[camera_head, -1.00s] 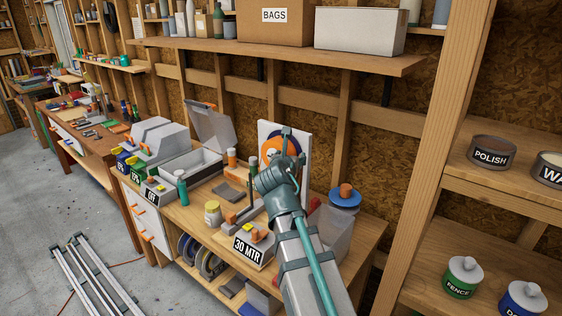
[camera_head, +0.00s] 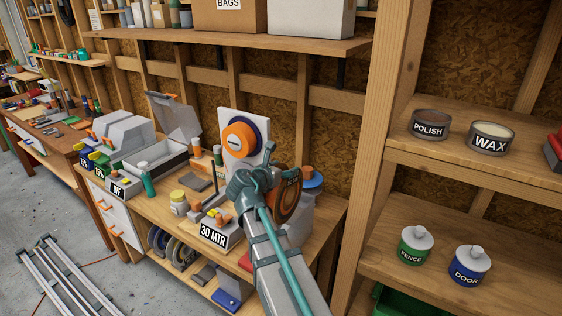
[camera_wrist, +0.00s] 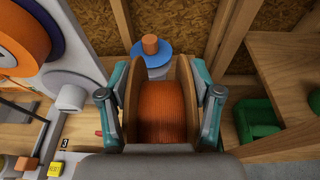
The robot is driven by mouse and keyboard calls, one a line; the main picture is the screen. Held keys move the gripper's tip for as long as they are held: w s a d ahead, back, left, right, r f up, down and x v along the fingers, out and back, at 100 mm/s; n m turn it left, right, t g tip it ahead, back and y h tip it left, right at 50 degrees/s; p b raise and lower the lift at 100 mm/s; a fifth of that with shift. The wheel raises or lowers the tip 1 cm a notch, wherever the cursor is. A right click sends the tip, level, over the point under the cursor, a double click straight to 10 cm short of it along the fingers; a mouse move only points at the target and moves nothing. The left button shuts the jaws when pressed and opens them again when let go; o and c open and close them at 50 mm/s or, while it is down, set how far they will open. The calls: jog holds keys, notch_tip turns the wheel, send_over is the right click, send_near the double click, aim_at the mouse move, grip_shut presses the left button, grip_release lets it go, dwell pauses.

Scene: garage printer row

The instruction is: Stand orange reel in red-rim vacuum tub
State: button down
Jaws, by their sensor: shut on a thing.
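An orange reel with brown flanges (camera_wrist: 160,112) is held between the two fingers of my gripper (camera_wrist: 160,88). Its orange winding faces the wrist camera. In the head view my gripper (camera_head: 264,178) is above the bench, right of the white panel, with the held reel (camera_head: 290,198) upright at its right side, partly hidden. Another reel, orange with a blue flange (camera_head: 240,138), hangs on the white panel; its edge shows in the wrist view (camera_wrist: 22,35). I cannot make out a red-rimmed tub for certain in either view.
A blue-topped container with an orange knob (camera_wrist: 152,52) stands beyond the held reel. A white peg (camera_wrist: 70,97) juts from the panel at left. The 30 MTR box (camera_head: 215,232) sits at the bench front. Shelves with labelled cans (camera_head: 415,245) and a green bin (camera_wrist: 257,115) are at right.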

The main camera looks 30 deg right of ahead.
jog(key=shift+w+d+f, duration=0.15)
jog(key=shift+f, duration=1.2)
jog(key=shift+w+d+f, duration=0.15)
jog(key=shift+f, duration=1.2)
jog(key=shift+r, duration=0.1)
jog(key=shift+f+b, duration=0.9)
jog(key=shift+f, duration=1.55)
jog(key=shift+f, duration=0.2)
jog(key=shift+f+b, duration=0.4)
jog(key=shift+f, duration=0.75)
jog(key=shift+f, duration=0.85)
grip_release()
